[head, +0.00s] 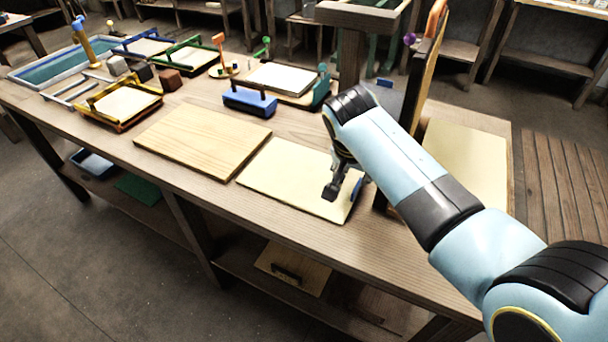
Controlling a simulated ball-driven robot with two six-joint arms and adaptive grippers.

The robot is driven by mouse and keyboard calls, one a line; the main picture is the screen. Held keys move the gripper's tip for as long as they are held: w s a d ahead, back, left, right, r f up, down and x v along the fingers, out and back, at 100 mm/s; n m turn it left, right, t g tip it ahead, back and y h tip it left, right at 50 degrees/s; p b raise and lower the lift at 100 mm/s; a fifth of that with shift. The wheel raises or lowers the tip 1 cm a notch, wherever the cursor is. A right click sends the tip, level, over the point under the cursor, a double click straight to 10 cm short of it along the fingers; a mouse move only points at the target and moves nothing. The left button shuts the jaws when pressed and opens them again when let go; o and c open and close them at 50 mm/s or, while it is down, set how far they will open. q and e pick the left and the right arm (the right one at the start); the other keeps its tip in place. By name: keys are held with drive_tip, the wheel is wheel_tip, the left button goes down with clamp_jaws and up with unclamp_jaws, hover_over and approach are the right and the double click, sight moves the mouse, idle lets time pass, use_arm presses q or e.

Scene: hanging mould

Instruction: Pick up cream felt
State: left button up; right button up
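A flat cream sheet (285,180), which looks like the cream felt, lies on the wooden table near its front edge. Another pale cream sheet (468,160) lies at the table's right end, partly behind my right arm; I cannot tell from looks alone which one is felt. My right gripper (345,188) points down over the right part of the front sheet. Its fingers look apart, with nothing seen between them. Whether the fingertips touch the sheet is unclear. My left gripper is not in view.
A wooden board (202,142) lies left of the front sheet. A blue handled block (249,102) and framed moulds (120,103) stand behind. An upright panel (428,75) and a wooden post (350,60) stand close behind my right arm. A blue tub (60,62) is at far left.

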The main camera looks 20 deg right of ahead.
sight(357, 185)
drive_tip(key=x, duration=0.4)
drive_tip(key=shift+s+d, duration=0.1)
drive_tip(key=shift+s, duration=0.3)
drive_tip(key=shift+w+d+f, duration=0.1)
drive_tip(key=shift+f, duration=0.25)
drive_tip(key=shift+w+f, duration=0.1)
drive_tip(key=shift+c, duration=1.2)
drive_tip(key=c, duration=0.5)
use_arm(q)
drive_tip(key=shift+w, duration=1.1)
use_arm(e)
clamp_jaws()
